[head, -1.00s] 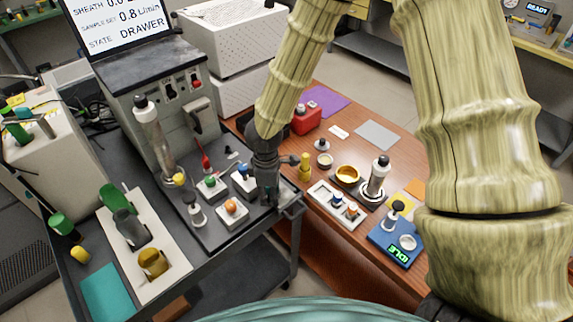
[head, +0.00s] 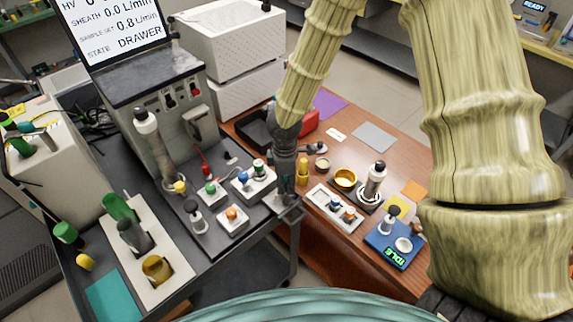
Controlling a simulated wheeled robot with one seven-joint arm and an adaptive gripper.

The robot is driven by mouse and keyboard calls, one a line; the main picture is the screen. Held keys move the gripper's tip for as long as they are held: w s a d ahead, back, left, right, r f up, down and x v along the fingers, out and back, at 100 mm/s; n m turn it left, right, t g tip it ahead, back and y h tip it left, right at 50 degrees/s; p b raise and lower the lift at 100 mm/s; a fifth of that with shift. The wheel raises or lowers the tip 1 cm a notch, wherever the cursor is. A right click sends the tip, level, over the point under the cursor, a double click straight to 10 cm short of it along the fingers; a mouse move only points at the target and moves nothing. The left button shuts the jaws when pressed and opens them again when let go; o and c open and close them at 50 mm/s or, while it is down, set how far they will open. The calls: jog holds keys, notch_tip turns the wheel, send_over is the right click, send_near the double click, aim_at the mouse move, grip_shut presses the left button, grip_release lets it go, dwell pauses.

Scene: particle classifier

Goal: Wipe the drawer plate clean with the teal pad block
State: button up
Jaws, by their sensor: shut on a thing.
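My gripper (head: 286,188) points down at the right front corner of the dark cart top. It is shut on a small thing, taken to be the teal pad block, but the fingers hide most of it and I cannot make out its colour. The drawer plate (head: 291,213) is a small grey plate jutting out at the cart's right edge, directly below the fingertips. I cannot tell whether the held block touches it, and any dirt on the plate is too small to see.
White blocks with coloured knobs (head: 232,221) stand just left of my gripper. A yellow bottle (head: 303,173) stands close on its right. A black open tray (head: 258,130) lies behind.

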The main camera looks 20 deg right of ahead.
aim_at(286, 178)
jog(key=shift+r+p, duration=2)
jog(key=shift+r, duration=0.6)
